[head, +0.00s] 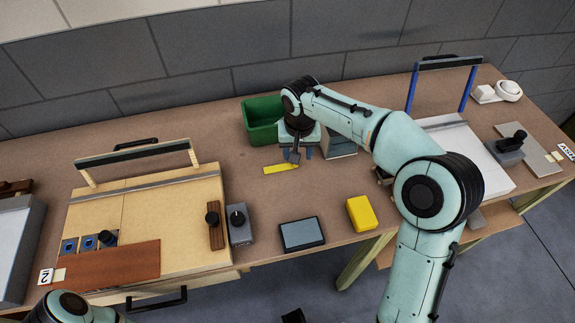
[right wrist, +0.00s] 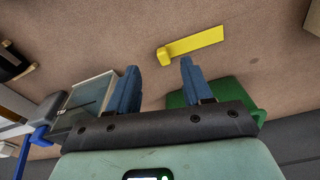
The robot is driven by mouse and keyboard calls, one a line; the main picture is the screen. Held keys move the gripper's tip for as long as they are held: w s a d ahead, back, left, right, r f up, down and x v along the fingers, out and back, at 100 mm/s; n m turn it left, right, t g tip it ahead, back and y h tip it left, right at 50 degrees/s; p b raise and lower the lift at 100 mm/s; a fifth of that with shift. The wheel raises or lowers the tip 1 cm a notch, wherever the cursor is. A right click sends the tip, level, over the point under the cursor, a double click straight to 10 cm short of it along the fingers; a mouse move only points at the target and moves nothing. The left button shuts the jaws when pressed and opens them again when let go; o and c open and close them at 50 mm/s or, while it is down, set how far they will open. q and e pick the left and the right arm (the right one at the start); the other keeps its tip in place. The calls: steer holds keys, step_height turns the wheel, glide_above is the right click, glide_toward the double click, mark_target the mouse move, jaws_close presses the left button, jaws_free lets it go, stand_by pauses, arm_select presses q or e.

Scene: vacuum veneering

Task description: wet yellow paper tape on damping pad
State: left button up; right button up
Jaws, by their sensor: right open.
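The yellow paper tape (head: 280,170) lies flat on the brown bench in the head view, in front of the green bin. It also shows in the right wrist view (right wrist: 200,44), with a small folded or thicker bit at one end. My right gripper (head: 303,154) is just beside and behind the tape, pointing down. In the right wrist view its two blue fingers (right wrist: 158,76) are apart with nothing between them, and the tape lies beyond their tips. The damping pad, seemingly the grey-blue pad in a dark frame (head: 302,234), lies near the front edge. My left gripper is not visible.
A green bin (head: 262,133) and a grey box (head: 341,146) stand close behind my right gripper. A yellow block (head: 361,214) sits right of the pad. A wooden board with a raised frame (head: 150,205) fills the left. A white-topped frame (head: 462,150) stands right.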

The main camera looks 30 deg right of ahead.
mark_target(281, 166)
steer(key=f, duration=0.3)
steer(key=w+f, duration=0.1)
steer(key=f, duration=0.1)
steer(key=shift+f, duration=0.15)
jaws_close()
